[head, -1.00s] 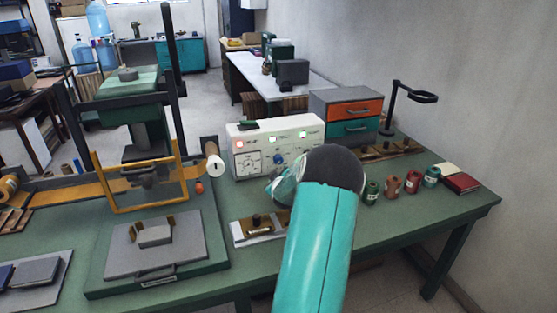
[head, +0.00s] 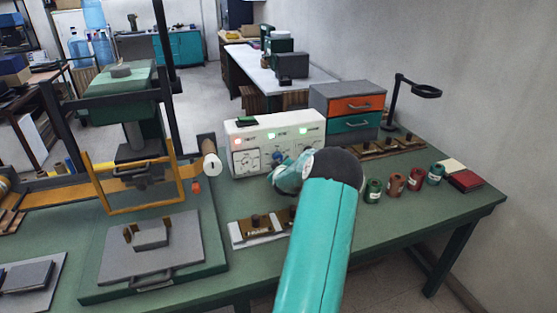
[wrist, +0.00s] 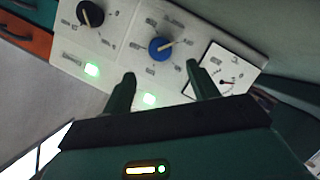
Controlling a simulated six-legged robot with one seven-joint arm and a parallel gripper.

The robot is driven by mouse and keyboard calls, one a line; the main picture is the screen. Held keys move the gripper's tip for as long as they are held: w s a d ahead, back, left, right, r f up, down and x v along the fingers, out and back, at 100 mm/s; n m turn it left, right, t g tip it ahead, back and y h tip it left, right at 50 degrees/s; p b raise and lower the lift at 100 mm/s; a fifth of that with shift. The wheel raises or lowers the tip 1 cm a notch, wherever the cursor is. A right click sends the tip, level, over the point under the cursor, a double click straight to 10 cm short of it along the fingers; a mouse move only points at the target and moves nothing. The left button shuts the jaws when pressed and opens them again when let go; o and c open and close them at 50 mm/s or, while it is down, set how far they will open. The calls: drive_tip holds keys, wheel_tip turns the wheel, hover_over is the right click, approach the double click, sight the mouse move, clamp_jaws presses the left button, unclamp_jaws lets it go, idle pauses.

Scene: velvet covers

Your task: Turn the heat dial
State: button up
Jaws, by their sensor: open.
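The control box (head: 243,135) is a white panel with dials, a gauge and lit lamps, standing on the green bench. In the wrist view, a blue dial (wrist: 162,48) and a black dial (wrist: 90,13) show on the panel (wrist: 124,30), with a gauge (wrist: 222,76) beside the blue dial. I cannot read which dial is for heat. My gripper (wrist: 160,84) is open, its two fingers pointing at the panel with the blue dial between and just beyond them. I cannot tell if they touch the panel. In the head view my arm hides part of the box's lower right.
A press with a yellow frame (head: 108,208) stands left of the box. A drawer unit (head: 347,107) stands behind it to the right. A small plate with brown blocks (head: 240,238) lies in front.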

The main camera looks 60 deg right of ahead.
sight(278, 158)
drive_tip(key=x, duration=0.8)
drive_tip(key=shift+w+d+f, duration=0.15)
drive_tip(key=c, duration=1)
